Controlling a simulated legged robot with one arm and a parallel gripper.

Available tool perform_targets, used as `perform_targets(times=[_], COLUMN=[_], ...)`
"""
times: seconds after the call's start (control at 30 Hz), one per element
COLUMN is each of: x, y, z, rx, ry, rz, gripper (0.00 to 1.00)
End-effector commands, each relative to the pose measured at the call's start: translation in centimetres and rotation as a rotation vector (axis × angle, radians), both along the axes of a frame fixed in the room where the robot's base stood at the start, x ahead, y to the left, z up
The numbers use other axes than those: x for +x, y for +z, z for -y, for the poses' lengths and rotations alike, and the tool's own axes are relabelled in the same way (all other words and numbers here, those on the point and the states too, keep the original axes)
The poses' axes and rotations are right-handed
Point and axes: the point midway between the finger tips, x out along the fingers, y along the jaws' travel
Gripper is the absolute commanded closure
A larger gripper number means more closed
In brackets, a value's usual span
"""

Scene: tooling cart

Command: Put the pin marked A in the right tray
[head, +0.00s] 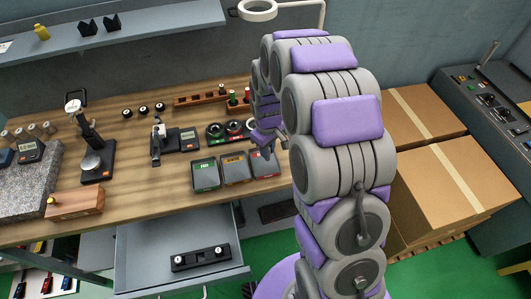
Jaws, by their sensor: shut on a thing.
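My gripper (267,151) is at the right end of the bench, over or just behind the right tray, partly hidden by my arm. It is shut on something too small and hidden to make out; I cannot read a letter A. The right tray (282,180) is grey with a red label. The middle tray (237,182) has an orange label and the left tray (206,188) a green one. A wooden rack (202,99) behind them holds small pins, including a green-topped one (232,97). Their markings are unreadable.
Ring gauges (215,131) stand just behind the trays. A caliper-like device (157,142) and a dial stand (97,160) are to the left. An open drawer (140,262) juts out below the bench. Cardboard boxes (450,180) are at the right.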

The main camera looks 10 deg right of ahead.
Motion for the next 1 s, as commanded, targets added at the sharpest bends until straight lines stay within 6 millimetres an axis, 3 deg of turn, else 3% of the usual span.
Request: perform_targets(times=[0.23, 0.5, 0.8, 0.83, 1.0], x=[1.3, 1.0, 1.0, 1.1, 1.1], y=[-0.1, -3.7, -3.7, -3.7, -3.7], z=[-0.5, -0.2, -0.3, -0.3, -0.3], rx=[-0.003, 0.0, -0.001, -0.001, -0.001], ry=[0.002, 0.001, 0.001, 0.001, 0.001], rz=[0.003, -0.004, -0.001, 0.0, 0.001], gripper=[1.0, 1.0, 1.0, 0.8, 0.63])
